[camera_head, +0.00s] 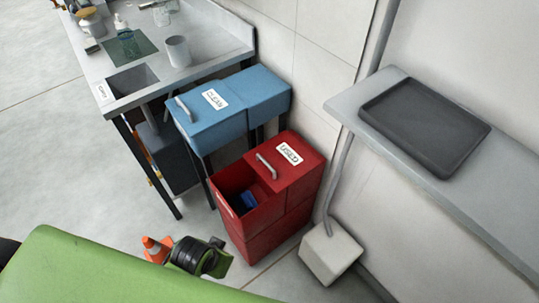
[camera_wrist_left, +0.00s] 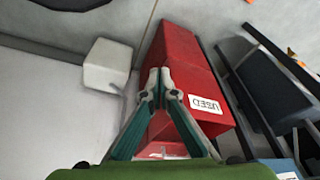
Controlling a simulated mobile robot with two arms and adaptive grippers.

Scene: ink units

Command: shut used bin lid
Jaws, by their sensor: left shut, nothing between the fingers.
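The red used bin (camera_head: 262,232) stands on the floor. Its red lid (camera_head: 300,168), with a grey bar handle (camera_head: 266,165) and a white USED label, covers the back half. The front half is open, and a blue item (camera_head: 248,200) lies inside. The red bin (camera_wrist_left: 185,48) and its USED label (camera_wrist_left: 204,104) also show in the left wrist view, upside down. My left gripper (camera_wrist_left: 160,72) has its teal fingers shut and empty in front of the bin; contact cannot be told. I cannot make out its fingers in the head view. My right gripper is not in view.
A blue CLEAN bin (camera_head: 245,110) stands beside the red one, its top covered. A grey bench (camera_head: 205,65) with a sink is behind left. A white block (camera_head: 330,252) with a pole stands right. A shelf (camera_head: 357,93) holds a dark tray (camera_head: 425,122). An orange cone (camera_head: 157,248) is in front.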

